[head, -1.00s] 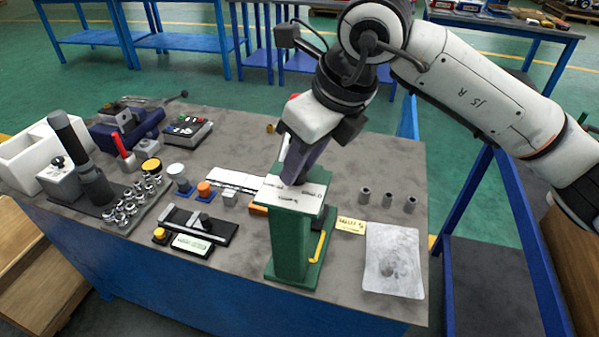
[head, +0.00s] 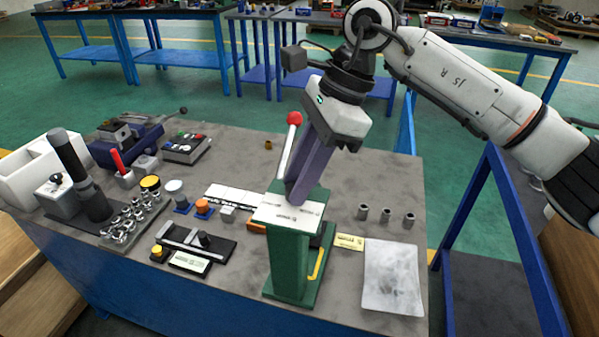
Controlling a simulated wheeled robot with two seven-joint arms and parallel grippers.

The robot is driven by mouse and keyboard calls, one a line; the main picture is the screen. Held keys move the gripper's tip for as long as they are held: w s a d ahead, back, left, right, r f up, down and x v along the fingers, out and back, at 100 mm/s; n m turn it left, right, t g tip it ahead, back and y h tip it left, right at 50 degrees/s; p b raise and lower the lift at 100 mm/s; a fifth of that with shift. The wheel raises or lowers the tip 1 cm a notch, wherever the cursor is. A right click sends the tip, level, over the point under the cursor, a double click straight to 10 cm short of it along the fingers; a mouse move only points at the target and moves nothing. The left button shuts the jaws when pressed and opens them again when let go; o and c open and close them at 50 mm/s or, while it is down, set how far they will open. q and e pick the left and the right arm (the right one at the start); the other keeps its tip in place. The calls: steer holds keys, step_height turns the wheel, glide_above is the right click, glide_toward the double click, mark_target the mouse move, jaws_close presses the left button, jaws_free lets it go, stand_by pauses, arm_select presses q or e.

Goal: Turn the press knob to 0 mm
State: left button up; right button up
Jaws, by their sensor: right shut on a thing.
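The green press (head: 288,262) stands upright at the front of the grey table, with a pale scale plate (head: 270,215) with dark marks on its top. My right gripper (head: 297,197) reaches down onto this plate from behind, its long purple-grey fingers tilted. It is shut on the press knob, which the fingertips hide, so I cannot read its setting. The press's white lever with a red ball (head: 294,118) rises just left of the fingers. A small yellow card (head: 349,242) lies right of the press; its print is too small to read. My left gripper is not in view.
Three small grey cylinders (head: 386,215) and a pale metal sheet (head: 392,278) are right of the press. A black gauge fixture (head: 197,243), orange and white knobs and a rack of metal parts (head: 130,215) stand left. The table behind the press is mostly clear.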

steer(key=shift+w+r+n+g+p, duration=0.15)
steer(key=shift+n+g+p, duration=0.25)
steer(key=shift+n, duration=0.6)
steer(key=n+p, duration=0.1)
steer(key=n, duration=0.1)
steer(key=shift+a+n+g+h, duration=0.1)
steer(key=shift+n+g+h, duration=0.2)
steer(key=shift+g, duration=0.1)
steer(key=shift+w+n+h+p, duration=0.1)
steer(key=shift+n+h+p, duration=0.25)
steer(key=shift+n, duration=0.55)
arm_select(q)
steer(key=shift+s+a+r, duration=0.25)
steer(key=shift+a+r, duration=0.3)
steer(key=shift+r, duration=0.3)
arm_select(e)
steer(key=shift+n+g, duration=0.4)
steer(key=shift+n, duration=0.1)
steer(key=o, duration=1)
steer(key=shift+o, duration=0.2)
